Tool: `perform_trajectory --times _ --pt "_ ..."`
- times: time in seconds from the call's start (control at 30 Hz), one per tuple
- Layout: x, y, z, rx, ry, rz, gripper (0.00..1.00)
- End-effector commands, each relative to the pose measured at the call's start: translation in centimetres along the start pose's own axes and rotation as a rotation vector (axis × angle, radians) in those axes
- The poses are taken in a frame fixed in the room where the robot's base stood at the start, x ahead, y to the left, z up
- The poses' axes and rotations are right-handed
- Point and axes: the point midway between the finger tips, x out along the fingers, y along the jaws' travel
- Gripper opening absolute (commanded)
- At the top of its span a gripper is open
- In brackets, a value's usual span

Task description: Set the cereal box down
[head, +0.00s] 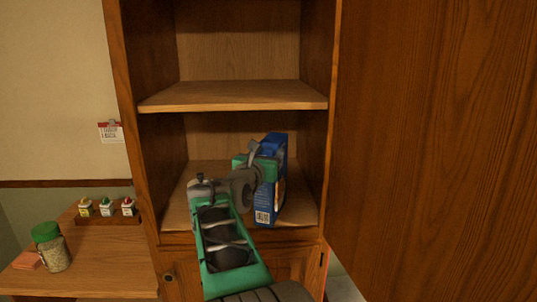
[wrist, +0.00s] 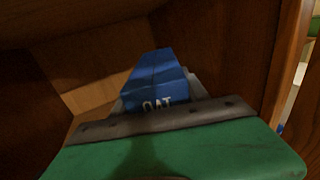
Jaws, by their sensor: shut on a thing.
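The cereal box (head: 266,213) is blue with a barcode on its lower near side. It stands roughly upright inside the lower compartment of the wooden cabinet, at or just above the shelf board (head: 297,212); I cannot tell if its base touches. My gripper (head: 262,165) is shut on the upper part of the box. In the wrist view the blue top of the cereal box (wrist: 158,80) with the letters OAT shows beyond my green gripper body. The fingertips are mostly hidden there.
An empty upper shelf (head: 232,95) lies above the box. The cabinet's right wall is close to the box; free board lies to its left. A large wooden door (head: 430,140) fills the right. A counter (head: 100,275) at left holds a green-lidded jar (head: 54,252) and several small bottles (head: 106,208).

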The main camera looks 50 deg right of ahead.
Motion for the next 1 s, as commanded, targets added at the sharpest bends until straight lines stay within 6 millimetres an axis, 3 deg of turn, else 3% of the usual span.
perform_trajectory --times 0.23,0.27,0.5,0.8,1.0 --pt "0.0 0.0 -0.3 0.001 -0.003 0.0 0.0" --pt "0.0 0.0 -0.4 0.0 0.0 0.0 0.55" --pt "0.0 0.0 -0.4 0.0 0.001 0.0 0.74" --pt "0.0 0.0 0.2 0.001 0.0 0.0 0.74" --pt "-3.9 0.2 -0.3 0.002 -0.002 0.006 0.74"
